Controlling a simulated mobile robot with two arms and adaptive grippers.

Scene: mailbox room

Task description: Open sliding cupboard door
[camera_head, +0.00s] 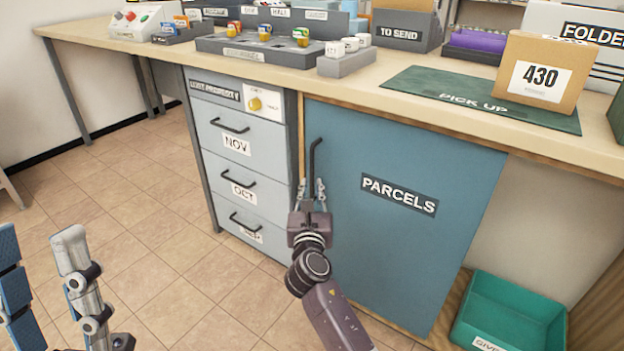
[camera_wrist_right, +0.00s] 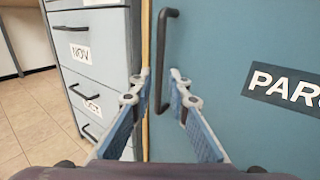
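The blue sliding door (camera_head: 400,245) labelled PARCELS is under the counter, with a dark vertical bar handle (camera_head: 312,158) near its left edge. The door looks closed against the drawer unit. My right gripper (camera_head: 314,188) is at the lower part of the handle. In the right wrist view my right gripper (camera_wrist_right: 160,72) is open, with the handle (camera_wrist_right: 161,60) showing between its fingertips. I cannot tell whether the fingers touch it. My left gripper (camera_head: 38,235) is at the lower left, open and empty, away from the door.
A grey drawer unit (camera_head: 240,170) with several handles stands directly left of the door. The counter (camera_head: 340,82) above holds trays, a green mat (camera_head: 470,98) and a cardboard parcel (camera_head: 540,75). A teal bin (camera_head: 512,312) sits at the lower right. The tiled floor at left is clear.

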